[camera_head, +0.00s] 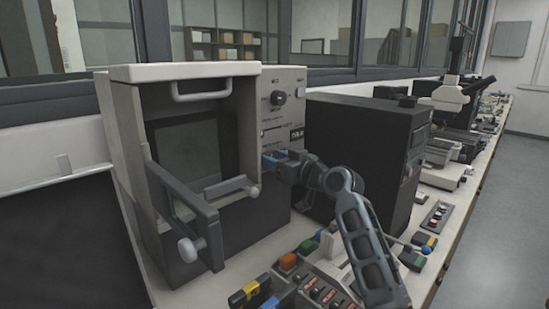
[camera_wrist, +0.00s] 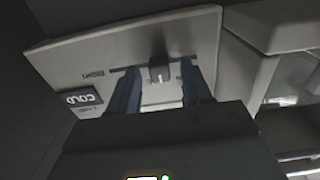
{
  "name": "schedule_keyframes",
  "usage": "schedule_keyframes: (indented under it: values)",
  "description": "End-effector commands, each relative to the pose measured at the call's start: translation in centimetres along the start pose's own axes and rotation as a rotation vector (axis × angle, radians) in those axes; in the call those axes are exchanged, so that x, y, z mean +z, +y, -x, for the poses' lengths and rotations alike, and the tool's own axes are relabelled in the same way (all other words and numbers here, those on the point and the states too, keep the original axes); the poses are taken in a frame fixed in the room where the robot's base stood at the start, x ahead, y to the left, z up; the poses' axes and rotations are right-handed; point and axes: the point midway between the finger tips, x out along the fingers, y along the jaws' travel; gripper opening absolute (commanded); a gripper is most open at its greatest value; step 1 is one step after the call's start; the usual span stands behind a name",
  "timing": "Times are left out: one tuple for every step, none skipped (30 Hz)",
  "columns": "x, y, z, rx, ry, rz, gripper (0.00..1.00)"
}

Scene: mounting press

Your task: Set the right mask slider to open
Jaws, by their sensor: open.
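The front panel (camera_head: 284,76) of the press stands right of its open chamber. In the wrist view the panel (camera_wrist: 185,39) appears turned over, with a small dark slider knob (camera_wrist: 160,71) on a thin horizontal slot (camera_wrist: 125,69). I take this knob to be the mask slider; its label is too small to read. My gripper (camera_wrist: 162,80) is open, its blue fingers on either side of the knob with gaps visible. In the head view my gripper (camera_head: 274,158) is at the panel's lower part and hides the slider there.
A round knob (camera_head: 278,97) is higher on the panel. The chamber's grey door frame (camera_head: 190,205) juts forward at left. A black cabinet (camera_head: 365,150) stands close at right. A button box (camera_head: 310,285) lies below my arm.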

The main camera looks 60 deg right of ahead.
Motion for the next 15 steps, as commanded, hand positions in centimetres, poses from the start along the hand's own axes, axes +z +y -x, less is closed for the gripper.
schedule_keyframes:
  values:
    - [0.02, -0.01, -0.01, 0.0, 0.0, 0.0, 0.49]
    - [0.03, -0.01, -0.01, 0.0, 0.0, 0.0, 0.49]
    - [0.03, -0.01, 0.0, 0.0, 0.0, 0.0, 0.49]
    - [0.03, -0.01, 0.0, 0.0, 0.0, 0.0, 0.49]
    - [0.02, -0.01, 0.01, 0.0, 0.0, 0.0, 0.48]
    - [0.03, -0.01, 0.01, 0.0, 0.0, 0.0, 0.44]
    - [0.03, -0.01, 0.01, 0.0, 0.0, 0.0, 0.41]
    - [0.02, -0.01, 0.02, 0.0, 0.0, 0.0, 0.38]
    - [0.02, -0.01, 0.02, 0.0, 0.0, 0.0, 0.35]
    - [0.02, -0.01, 0.02, 0.0, 0.0, 0.0, 0.32]
    - [0.03, -0.01, 0.02, 0.0, 0.0, 0.0, 0.29]
    - [0.03, -0.01, 0.03, 0.0, 0.0, 0.0, 0.25]
    - [0.02, -0.01, 0.03, 0.0, 0.0, 0.0, 0.22]
    - [0.02, -0.01, 0.03, 0.0, 0.0, 0.0, 0.19]
    - [0.02, -0.01, 0.03, 0.0, 0.0, 0.0, 0.15]
